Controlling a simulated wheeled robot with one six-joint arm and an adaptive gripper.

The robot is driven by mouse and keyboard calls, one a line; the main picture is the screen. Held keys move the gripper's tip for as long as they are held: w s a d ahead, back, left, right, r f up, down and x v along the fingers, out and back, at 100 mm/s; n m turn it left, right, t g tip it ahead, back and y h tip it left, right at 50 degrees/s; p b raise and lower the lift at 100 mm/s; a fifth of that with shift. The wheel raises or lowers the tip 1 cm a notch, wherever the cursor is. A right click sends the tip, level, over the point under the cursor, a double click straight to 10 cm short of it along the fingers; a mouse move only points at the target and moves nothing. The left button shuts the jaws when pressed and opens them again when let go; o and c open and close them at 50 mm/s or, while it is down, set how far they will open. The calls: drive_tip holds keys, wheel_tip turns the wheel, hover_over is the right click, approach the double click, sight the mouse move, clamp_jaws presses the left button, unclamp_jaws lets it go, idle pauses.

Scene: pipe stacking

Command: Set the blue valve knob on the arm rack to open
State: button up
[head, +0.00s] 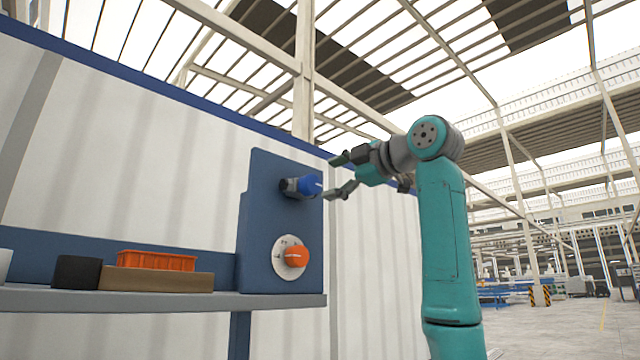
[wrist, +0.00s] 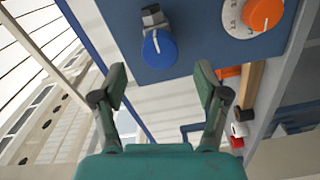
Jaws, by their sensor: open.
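The blue valve knob (head: 309,186) sticks out from the upper part of a dark blue panel (head: 262,215) at the end of a shelf. It has a white mark line on its face. In the wrist view the blue knob (wrist: 159,49) lies ahead of the fingers, near the middle, with a grey fitting behind it. My gripper (head: 341,175) is open and empty, just right of the knob in the head view. In the wrist view its fingers (wrist: 161,80) are spread wide, and the knob lies beyond their tips. I see no contact.
An orange dial (head: 296,256) on a white numbered plate sits below the blue knob. The shelf (head: 180,300) holds an orange bin (head: 157,260), a brown box (head: 150,280) and a black cylinder (head: 77,271). A white wall stands behind.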

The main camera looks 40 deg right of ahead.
drive_tip(key=shift+s, duration=2.8)
